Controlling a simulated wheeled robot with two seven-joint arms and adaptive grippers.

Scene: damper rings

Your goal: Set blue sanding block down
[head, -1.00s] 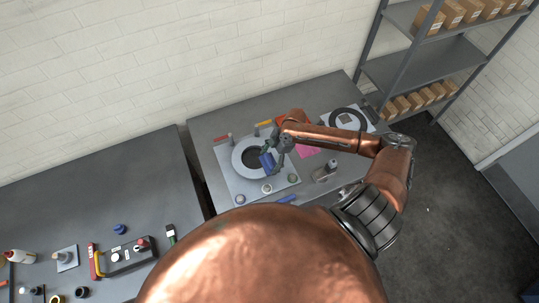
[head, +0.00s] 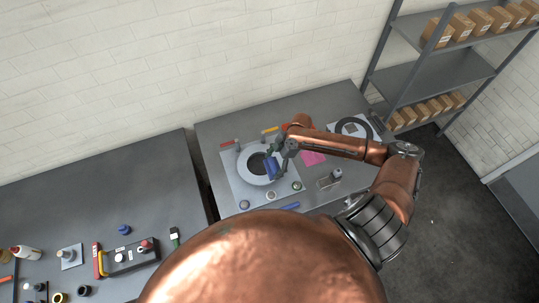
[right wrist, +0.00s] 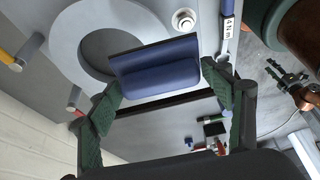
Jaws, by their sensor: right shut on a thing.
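The blue sanding block (head: 271,168) is in my right gripper (head: 277,160), over the right part of the pale grey ring (head: 246,174) in the head view. In the right wrist view the block (right wrist: 160,80) lies between the two green-padded fingers of the gripper (right wrist: 160,90), which is shut on it. The block overlaps the ring (right wrist: 68,45) in that view; whether it touches the ring or the plate cannot be told. What seems to be my left gripper (right wrist: 286,76) shows small at the right of the wrist view, its jaw state unclear.
The ring lies on a light plate (head: 233,160) on the grey bench (head: 215,130). Small round parts (head: 297,186), a blue-handled tool (head: 290,206) and a pink sheet (head: 313,158) are nearby. A second sheet with a dark ring (head: 340,127) is at the back right.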

